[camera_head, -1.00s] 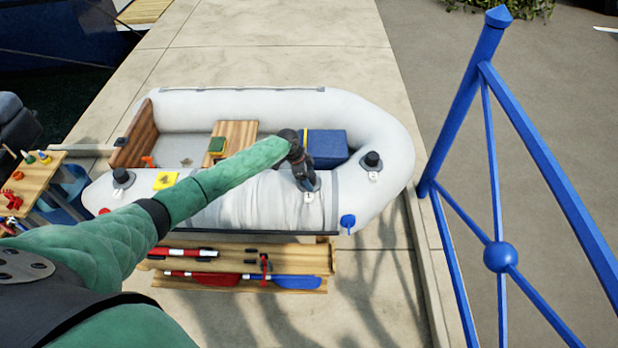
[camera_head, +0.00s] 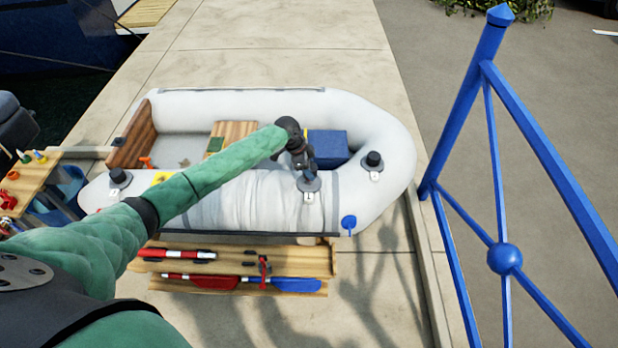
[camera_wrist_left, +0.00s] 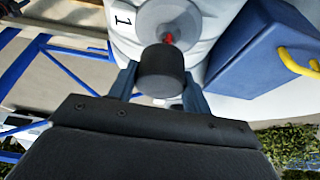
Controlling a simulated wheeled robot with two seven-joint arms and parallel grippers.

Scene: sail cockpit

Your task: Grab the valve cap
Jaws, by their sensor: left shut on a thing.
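The valve cap (camera_wrist_left: 160,72) is a dark cylinder between the two blue-grey fingers of my left gripper (camera_head: 307,176), which is shut on it. In the left wrist view a red part shows between the cap and the round grey valve base (camera_wrist_left: 168,18), so the cap appears at least partly off its seat; the exact gap is hard to tell. A white tag marked 1 (camera_wrist_left: 122,18) lies beside the base. In the head view the grey base (camera_head: 309,184) sits on the dinghy's near tube, and the gripper mostly hides the cap. My right gripper is not in view.
The white inflatable dinghy (camera_head: 240,212) has two other black-capped valves, right (camera_head: 373,160) and left (camera_head: 120,177). A blue box (camera_head: 328,146) stands inside, close behind my gripper. Blue railing (camera_head: 503,258) is at right. Oars (camera_head: 215,283) lie in front.

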